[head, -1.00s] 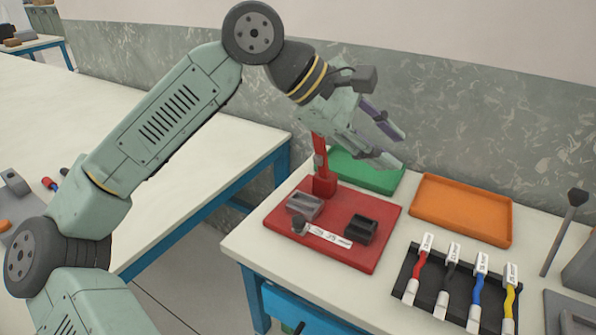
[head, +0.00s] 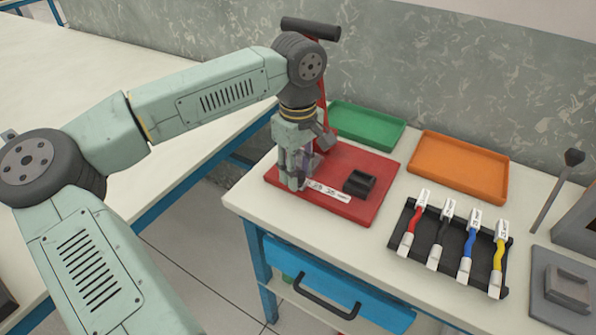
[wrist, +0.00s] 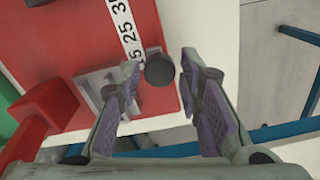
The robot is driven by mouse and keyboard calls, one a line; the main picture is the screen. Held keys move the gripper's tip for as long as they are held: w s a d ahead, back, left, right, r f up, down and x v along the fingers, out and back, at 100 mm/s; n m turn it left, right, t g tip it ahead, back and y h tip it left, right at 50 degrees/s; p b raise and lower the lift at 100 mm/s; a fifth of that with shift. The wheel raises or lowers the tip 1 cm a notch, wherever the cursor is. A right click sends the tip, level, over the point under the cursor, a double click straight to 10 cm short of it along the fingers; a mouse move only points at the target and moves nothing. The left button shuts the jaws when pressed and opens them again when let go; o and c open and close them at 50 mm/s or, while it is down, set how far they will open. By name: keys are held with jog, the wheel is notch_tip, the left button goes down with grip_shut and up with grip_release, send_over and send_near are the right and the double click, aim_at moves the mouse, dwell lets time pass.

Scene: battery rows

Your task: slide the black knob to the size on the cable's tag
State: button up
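The red base plate (head: 372,210) bears a white number strip (head: 330,191) and a small black block (head: 360,183). In the wrist view the strip (wrist: 126,30) shows 25 and part of a number beginning with 3; a nearer number is partly covered. The round black knob (wrist: 159,69) stands at the strip's near end, beside a grey metal block (wrist: 98,92). My gripper (wrist: 158,76) is open, with one finger on each side of the knob, gaps showing. In the head view my gripper (head: 298,183) hides the knob. Cables with white tags (head: 449,205) lie in a rack; their print is too small to read.
A red upright (head: 323,104) stands behind my gripper, partly hidden. A green tray (head: 366,143) and an orange tray (head: 456,191) lie at the back. The black cable rack (head: 402,217) is to the right. The table edge is close beside the plate.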

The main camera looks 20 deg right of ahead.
jog(key=shift+f, duration=0.85)
jog(key=shift+c, duration=0.3)
grip_shut()
